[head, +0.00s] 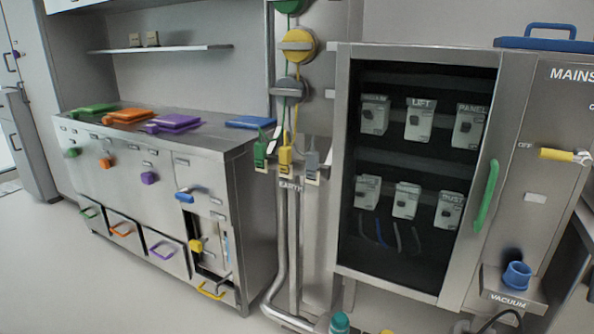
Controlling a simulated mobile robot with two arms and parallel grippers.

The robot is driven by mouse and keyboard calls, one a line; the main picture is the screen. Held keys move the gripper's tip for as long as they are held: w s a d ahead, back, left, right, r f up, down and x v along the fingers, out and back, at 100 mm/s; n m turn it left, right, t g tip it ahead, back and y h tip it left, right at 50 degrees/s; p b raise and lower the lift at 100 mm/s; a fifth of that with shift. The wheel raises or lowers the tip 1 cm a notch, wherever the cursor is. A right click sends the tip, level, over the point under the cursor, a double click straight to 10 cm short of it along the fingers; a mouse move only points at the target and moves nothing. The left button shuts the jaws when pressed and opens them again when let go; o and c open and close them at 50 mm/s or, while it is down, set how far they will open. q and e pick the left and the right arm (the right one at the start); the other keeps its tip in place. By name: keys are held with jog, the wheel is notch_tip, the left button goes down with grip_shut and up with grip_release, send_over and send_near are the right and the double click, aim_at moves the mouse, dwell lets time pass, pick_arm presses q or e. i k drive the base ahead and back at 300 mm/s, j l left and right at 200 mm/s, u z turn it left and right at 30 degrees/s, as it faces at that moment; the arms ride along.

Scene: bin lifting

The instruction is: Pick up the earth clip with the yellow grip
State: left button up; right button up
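The earth clip with the yellow grip (285,158) hangs upright on the metal post, above a label reading EARTH. A clip with a green grip (260,153) hangs close on its left and one with a grey grip (312,162) close on its right. Thin cords run up from the clips towards round reels on the post, among them a yellow reel (298,44). Neither of my grippers shows in the head view.
A cabinet with a dark window (415,140) and green handle (487,197) stands right of the clips. A steel counter (205,143) with coloured items stands left. A bent pipe (281,270) runs below the clips. Floor (90,280) is clear at front left.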

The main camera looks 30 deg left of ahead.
aim_at(285, 152)
jog(key=i+j+u, duration=0.3)
jog(key=i, duration=0.15)
jog(key=i+j+u, duration=0.1)
jog(key=i+u, duration=0.2)
jog(key=i, duration=0.15)
